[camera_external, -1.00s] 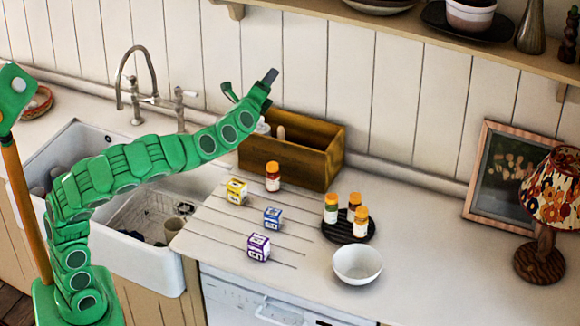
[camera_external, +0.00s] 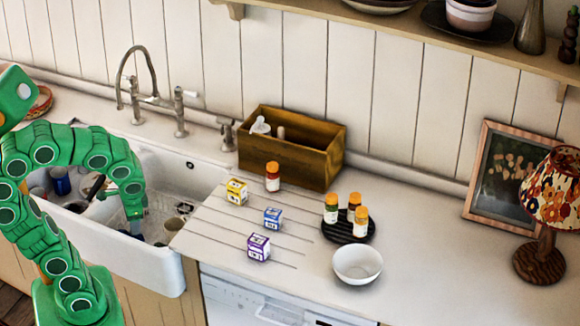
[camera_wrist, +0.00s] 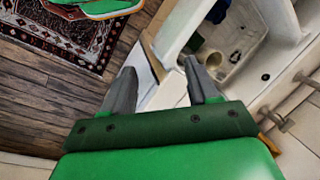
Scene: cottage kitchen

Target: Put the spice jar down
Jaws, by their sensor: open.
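A spice jar (camera_external: 272,177) with an orange cap stands upright on the grooved counter in front of the wooden box. In the external view my arm bends down at the sink, left of and well apart from all the jars. Its fingertips are hard to make out there.
Yellow, blue and purple small boxes (camera_external: 259,247) sit on the grooves near the jar. A white bowl (camera_external: 358,262) stands by the black tray. The white sink (camera_external: 150,262) holds dishes. Free counter lies right of the bowl, before the lamp (camera_external: 540,262).

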